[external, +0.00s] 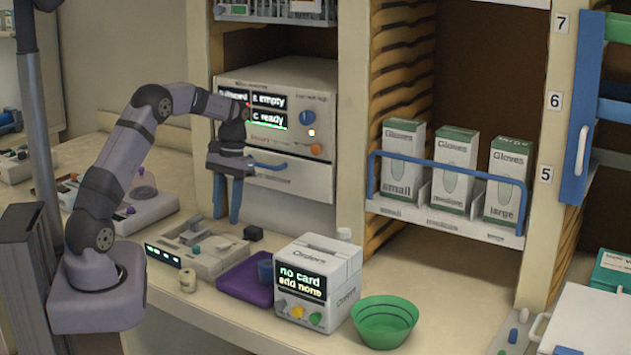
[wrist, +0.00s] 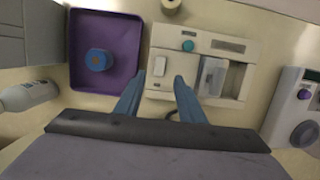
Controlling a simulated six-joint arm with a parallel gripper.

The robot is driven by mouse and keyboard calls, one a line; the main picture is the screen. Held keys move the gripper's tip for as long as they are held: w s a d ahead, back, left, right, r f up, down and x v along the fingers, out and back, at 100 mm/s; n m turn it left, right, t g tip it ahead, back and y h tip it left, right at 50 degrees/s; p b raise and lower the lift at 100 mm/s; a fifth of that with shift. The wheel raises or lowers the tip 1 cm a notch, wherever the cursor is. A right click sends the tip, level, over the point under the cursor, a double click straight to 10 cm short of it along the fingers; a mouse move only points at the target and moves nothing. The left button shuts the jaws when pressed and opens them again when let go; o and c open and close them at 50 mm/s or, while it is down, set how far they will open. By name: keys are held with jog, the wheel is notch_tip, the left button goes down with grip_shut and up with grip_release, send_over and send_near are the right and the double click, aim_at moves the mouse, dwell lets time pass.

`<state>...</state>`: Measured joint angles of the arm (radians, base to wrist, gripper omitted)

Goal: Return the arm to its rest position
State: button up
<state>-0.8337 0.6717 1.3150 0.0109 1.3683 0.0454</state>
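My arm rises from its base at the left of the external view and reaches right over the counter. My gripper (external: 227,218) points down in front of the white machine with the display. Its two blue fingers are spread apart with nothing between them. The fingers also show in the wrist view (wrist: 158,84), above the near edge of a beige device with a teal button (wrist: 188,45). No object is held.
A purple tray (wrist: 82,72) holds a blue cup (wrist: 98,59). The Orders box (external: 318,275) and a green bowl (external: 385,320) stand to the right. Gloves boxes (external: 454,165) stand on a shelf behind a blue rail. The display machine (external: 285,110) is behind my gripper.

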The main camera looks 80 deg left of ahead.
dwell(0.4)
jog(key=w+d+m+y, duration=0.15)
jog(key=d+m, duration=0.35)
jog(key=d, duration=1.5)
jog(key=s+d+f+m+t, duration=0.1)
jog(key=s+d+f+m, duration=0.2)
jog(key=s+d, duration=0.6)
jog(key=d+m, duration=0.1)
jog(key=d, duration=0.3)
jog(key=shift+s+d+t, duration=0.3)
jog(key=shift+f, duration=0.1)
